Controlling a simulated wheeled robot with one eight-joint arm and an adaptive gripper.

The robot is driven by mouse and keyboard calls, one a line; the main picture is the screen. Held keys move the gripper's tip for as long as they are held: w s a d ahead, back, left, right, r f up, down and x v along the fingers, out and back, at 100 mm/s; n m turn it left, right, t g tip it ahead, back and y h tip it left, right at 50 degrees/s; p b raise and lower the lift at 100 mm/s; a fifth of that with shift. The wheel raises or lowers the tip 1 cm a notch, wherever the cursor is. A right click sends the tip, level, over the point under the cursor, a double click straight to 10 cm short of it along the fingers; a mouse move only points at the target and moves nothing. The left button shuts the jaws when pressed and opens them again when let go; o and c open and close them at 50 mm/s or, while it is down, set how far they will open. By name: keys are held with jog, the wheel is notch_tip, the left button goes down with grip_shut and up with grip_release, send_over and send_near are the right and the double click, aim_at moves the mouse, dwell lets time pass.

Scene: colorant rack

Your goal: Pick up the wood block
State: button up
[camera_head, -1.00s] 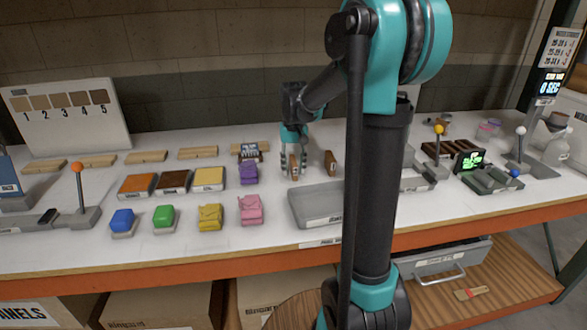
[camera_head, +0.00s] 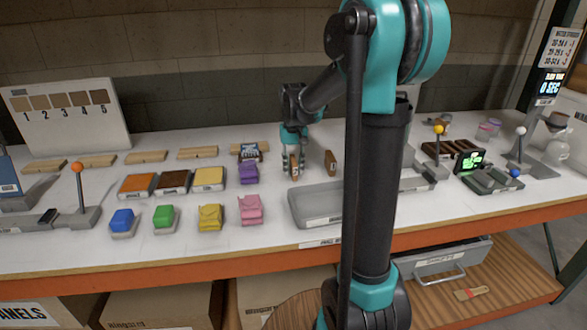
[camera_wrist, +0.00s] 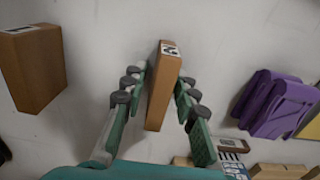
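A brown wood block (camera_wrist: 160,95) stands between the two fingers of my gripper (camera_wrist: 164,76) in the wrist view, with a small marked label on its top end. In the head view the block (camera_head: 294,171) is partly covered by my gripper (camera_head: 294,163), which points down at the table. The fingers are partly closed around the block. A narrow gap seems to show at the left finger, and the right finger is very near or touching. A second similar block (camera_head: 330,161) stands apart to the right; it shows at the left of the wrist view (camera_wrist: 33,66).
A grey tray (camera_head: 300,218) lies in front of the blocks. A purple pouch (camera_head: 248,173) and coloured slabs stand left, with several coloured blocks nearer the front edge. Light wood strips (camera_head: 197,153) lie behind. Bare white tabletop surrounds the two blocks.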

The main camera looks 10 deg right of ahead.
grip_shut()
